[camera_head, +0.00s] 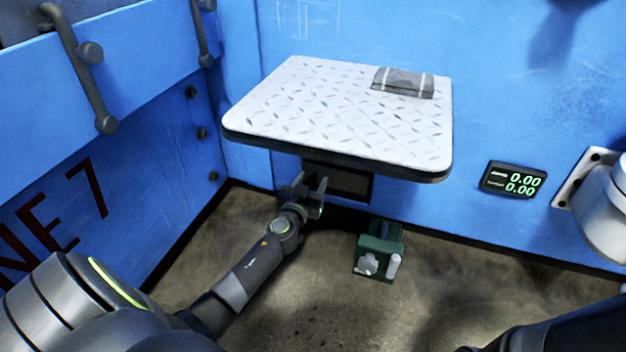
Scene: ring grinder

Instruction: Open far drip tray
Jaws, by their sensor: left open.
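My left gripper (311,196) reaches under the front edge of the white diamond-plate shelf (340,125). Its jaws are open, with nothing seen between them. Just behind and right of it, a dark rectangular recess or tray front (345,182) sits low in the blue wall, partly hidden by the gripper and shelf. I cannot tell for sure that this is the far drip tray, nor whether the gripper touches it. No tray is seen pulled out. My right gripper is out of view.
A grey folded cloth (403,83) lies on the shelf. A green block with knobs (380,249) stands on the floor right of my left gripper. A digital readout (513,180) is on the blue wall. A blue panel with dark handles (78,68) stands at left.

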